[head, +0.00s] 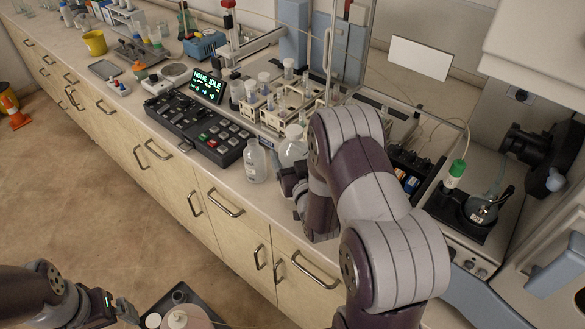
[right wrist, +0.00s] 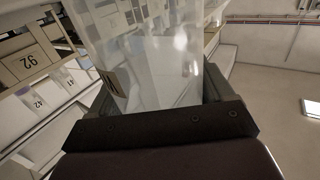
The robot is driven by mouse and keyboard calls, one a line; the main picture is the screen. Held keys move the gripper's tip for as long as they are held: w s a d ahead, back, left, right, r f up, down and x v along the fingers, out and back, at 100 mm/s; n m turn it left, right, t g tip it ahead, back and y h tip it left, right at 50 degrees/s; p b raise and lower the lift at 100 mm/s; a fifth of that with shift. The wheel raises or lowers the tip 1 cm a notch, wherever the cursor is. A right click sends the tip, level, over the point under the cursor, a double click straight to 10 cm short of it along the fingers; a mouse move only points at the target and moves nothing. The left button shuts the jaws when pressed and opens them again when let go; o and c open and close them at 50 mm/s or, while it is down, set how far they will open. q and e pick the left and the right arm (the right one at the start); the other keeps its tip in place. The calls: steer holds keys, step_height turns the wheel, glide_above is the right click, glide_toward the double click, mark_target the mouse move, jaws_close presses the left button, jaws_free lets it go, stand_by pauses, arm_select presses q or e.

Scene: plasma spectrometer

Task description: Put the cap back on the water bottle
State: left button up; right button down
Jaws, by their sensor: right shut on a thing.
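A clear bottle (head: 255,162) stands upright on the counter's front edge; I make out no cap on it. A second translucent vessel (head: 292,150) is just right of it, partly hidden by my right arm. My right gripper (head: 290,178) is at this vessel, its fingers mostly hidden. In the right wrist view, the gripper is shut on a clear, smooth-walled vessel (right wrist: 150,65) that fills the upper middle. Its top is out of that view. My left gripper (head: 122,311) is low at the bottom left, away from the counter; its jaws are unclear. I cannot pick out the loose cap for certain.
A black control panel (head: 197,126) with a lit screen lies left of the bottles. A rack of small vessels (head: 285,100) stands behind them. A dark tray (head: 160,302) with white round items is at the bottom.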

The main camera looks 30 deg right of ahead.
step_height(320, 180, down, 4)
steer(key=shift+f, duration=0.1)
stand_by(0.4)
